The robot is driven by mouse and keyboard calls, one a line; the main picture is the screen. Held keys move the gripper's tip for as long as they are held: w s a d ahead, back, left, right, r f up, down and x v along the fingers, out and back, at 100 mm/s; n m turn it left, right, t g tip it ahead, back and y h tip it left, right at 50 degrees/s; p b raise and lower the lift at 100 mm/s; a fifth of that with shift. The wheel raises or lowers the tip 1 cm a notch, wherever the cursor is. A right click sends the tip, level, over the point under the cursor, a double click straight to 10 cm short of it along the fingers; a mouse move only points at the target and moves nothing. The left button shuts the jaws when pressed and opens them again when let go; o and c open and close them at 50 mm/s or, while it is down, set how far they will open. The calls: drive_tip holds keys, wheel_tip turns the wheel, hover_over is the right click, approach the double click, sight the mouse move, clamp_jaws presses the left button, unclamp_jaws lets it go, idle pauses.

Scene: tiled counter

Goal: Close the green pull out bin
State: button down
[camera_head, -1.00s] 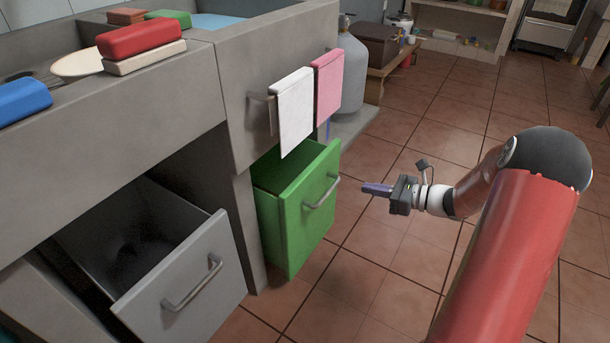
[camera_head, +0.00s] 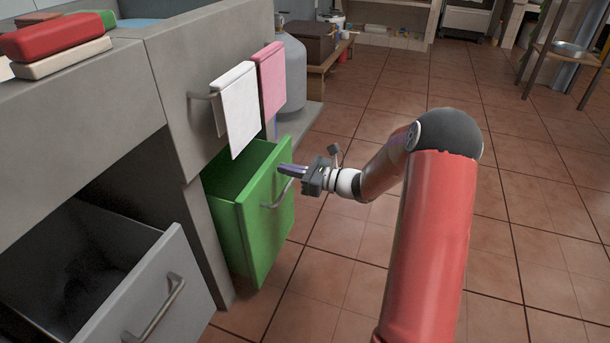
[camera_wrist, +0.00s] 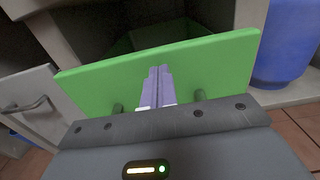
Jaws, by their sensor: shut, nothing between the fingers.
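The green pull-out bin (camera_head: 258,222) stands open, drawn out from under the counter. Its front panel has a metal bar handle (camera_head: 278,193). My gripper (camera_head: 281,167) is shut and empty, with its purple fingertips at the upper part of the green front, just above the handle. In the wrist view the shut fingers (camera_wrist: 158,72) overlap the middle of the green front panel (camera_wrist: 215,65), with handle posts to either side. I cannot tell whether the fingertips touch the panel.
A grey pull-out bin (camera_head: 150,295) stands open to the left. A white towel (camera_head: 236,108) and a pink towel (camera_head: 271,80) hang from a counter rail above the green bin. A gas cylinder (camera_head: 292,75) stands behind. Tiled floor (camera_head: 340,235) is clear to the right.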

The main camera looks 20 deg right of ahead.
drive_tip(key=shift+w+a, duration=0.3)
drive_tip(key=shift+a, duration=0.2)
drive_tip(key=x, duration=0.9)
drive_tip(key=shift+w+a, duration=0.25)
drive_tip(key=shift+r, duration=0.2)
